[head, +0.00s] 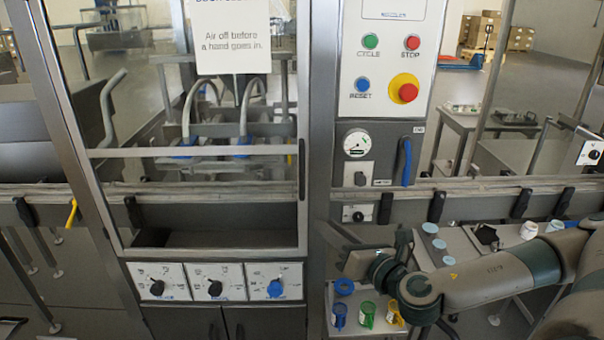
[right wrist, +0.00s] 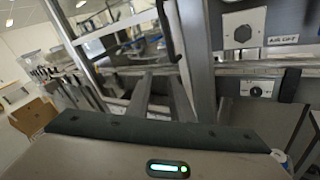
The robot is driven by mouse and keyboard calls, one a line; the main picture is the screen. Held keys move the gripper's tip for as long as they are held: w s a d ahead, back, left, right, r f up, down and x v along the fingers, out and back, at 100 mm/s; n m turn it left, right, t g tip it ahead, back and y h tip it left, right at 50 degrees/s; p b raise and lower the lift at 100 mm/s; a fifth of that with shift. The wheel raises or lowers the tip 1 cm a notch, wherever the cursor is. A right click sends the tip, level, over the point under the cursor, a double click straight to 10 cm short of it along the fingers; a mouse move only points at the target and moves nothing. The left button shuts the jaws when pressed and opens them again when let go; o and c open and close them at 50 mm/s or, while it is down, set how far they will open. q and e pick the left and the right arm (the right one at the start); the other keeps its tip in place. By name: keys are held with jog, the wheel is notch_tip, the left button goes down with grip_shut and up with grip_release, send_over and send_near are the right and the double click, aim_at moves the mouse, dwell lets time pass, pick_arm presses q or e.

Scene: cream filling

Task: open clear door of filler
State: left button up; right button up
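The filler's clear door (head: 200,215) is a transparent panel in a grey metal frame, and it looks closed. Its dark upright handle (head: 302,168) is on the right edge of the door. It also shows as a dark bar at the top of the right wrist view (right wrist: 166,32). My right gripper (head: 338,236) is in front of the machine, below and right of the handle, apart from it. In the right wrist view its two grey fingers (right wrist: 163,92) stand apart with nothing between them. My left gripper is not in view.
A control panel (head: 388,70) with coloured buttons and a blue lever (head: 405,162) are right of the door. Knobs (head: 215,287) sit below it. A rail (head: 460,192) crosses the front. A small tray (head: 338,322) with coloured cups is under my right arm.

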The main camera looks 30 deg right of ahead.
aim_at(304, 174)
jog(key=s+d+r+n, duration=0.1)
jog(key=d+r+n, duration=0.3)
jog(key=r+n, duration=0.1)
jog(key=shift+r+t+y, duration=0.2)
jog(key=shift+t+y, duration=0.1)
jog(key=shift+t, duration=0.1)
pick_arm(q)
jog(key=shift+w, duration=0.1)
